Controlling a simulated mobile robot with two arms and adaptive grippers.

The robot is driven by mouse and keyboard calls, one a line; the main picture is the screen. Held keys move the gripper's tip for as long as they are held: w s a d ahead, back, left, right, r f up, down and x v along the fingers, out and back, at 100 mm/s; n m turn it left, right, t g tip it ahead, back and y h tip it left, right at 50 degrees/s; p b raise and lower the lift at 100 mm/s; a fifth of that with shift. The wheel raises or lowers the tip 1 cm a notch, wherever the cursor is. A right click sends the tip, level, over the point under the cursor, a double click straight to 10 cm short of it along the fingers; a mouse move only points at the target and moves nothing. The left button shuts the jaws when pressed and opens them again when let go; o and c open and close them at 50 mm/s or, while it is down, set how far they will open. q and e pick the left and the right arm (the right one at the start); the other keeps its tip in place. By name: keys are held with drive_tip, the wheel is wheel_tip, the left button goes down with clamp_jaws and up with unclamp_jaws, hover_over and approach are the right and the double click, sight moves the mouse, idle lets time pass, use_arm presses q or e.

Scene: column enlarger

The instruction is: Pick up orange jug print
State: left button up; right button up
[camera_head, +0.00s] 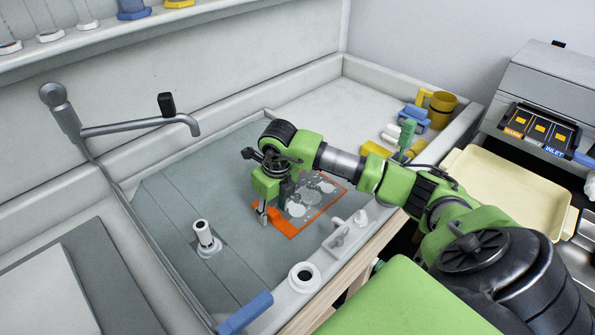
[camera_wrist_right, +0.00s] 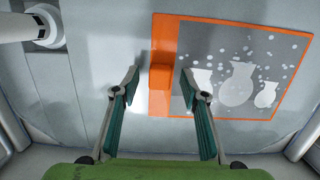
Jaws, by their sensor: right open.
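The orange jug print (camera_head: 316,196) lies flat in the sink basin, a grey sheet with an orange border, pale jug shapes and dots. In the right wrist view the print (camera_wrist_right: 283,45) fills the upper right, with a raised orange tab (camera_wrist_right: 161,72) at its left border. My right gripper (camera_head: 264,214) is over the left end of the print, pointing down. In the wrist view the right gripper (camera_wrist_right: 160,78) is open, with one fingertip on each side of the tab; I cannot tell whether they touch it. The arm hides part of the print in the head view. My left gripper is not in view.
A white upright pipe (camera_head: 206,236) stands in the basin left of the gripper. A faucet (camera_head: 130,127) reaches over the back left. Yellow and blue containers (camera_head: 440,108) stand at the back right. A cream tray (camera_head: 510,190) lies beyond the basin's right edge.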

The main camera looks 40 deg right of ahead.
clamp_jaws()
drive_tip(key=shift+r, duration=0.15)
wheel_tip(320, 180, up, 10)
drive_tip(key=b, duration=0.1)
drive_tip(key=shift+b, duration=0.35)
idle(4.1)
